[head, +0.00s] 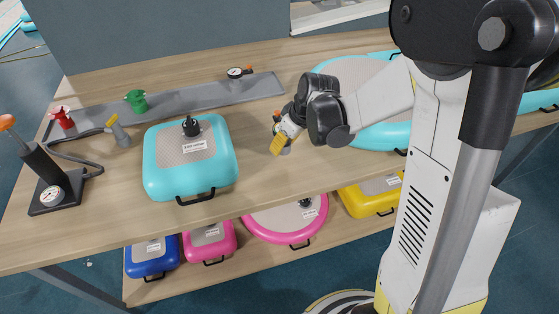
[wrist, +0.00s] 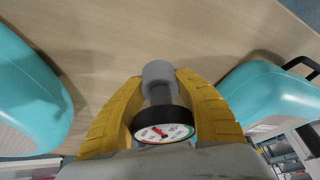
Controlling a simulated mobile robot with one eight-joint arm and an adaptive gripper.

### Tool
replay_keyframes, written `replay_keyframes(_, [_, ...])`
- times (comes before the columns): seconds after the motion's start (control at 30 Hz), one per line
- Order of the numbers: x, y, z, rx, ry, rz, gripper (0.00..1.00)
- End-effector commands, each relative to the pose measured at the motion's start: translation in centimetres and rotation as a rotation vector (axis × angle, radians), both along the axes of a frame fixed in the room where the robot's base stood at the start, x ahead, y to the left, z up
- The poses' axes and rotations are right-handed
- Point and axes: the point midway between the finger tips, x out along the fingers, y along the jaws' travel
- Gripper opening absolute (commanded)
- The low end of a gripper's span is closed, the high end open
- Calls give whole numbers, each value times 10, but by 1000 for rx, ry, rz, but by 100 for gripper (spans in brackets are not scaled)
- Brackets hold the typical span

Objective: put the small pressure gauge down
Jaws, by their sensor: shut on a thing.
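The small pressure gauge (wrist: 163,128) has a round white dial with a black rim and a grey stem and cap. My gripper (wrist: 160,108) is shut on it, with a yellow finger on each side, as the wrist view shows. The dial faces the wrist camera and the grey cap points away, toward the wooden tabletop (wrist: 150,25). In the head view my gripper (head: 281,142) is low over the table, between two turquoise inflatables. The gauge is mostly hidden there. I cannot tell whether it touches the table.
A turquoise square inflatable (head: 160,172) stands left of my gripper, and a turquoise round one (head: 375,138) stands right. A grey rack (head: 190,97) at the back holds red and green fittings and another gauge (head: 235,72). A hand pump (head: 45,175) stands far left. Bare wood lies around my gripper.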

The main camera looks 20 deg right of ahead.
Motion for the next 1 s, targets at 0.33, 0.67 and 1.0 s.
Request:
replay_keyframes(0.33, [-1,10,-34,1,-1,-1,3])
replay_keyframes(0.67, [-1,9,-45,0,0,-1,3])
replay_keyframes(1.0, [-1,9,-48,0,0,-1,58])
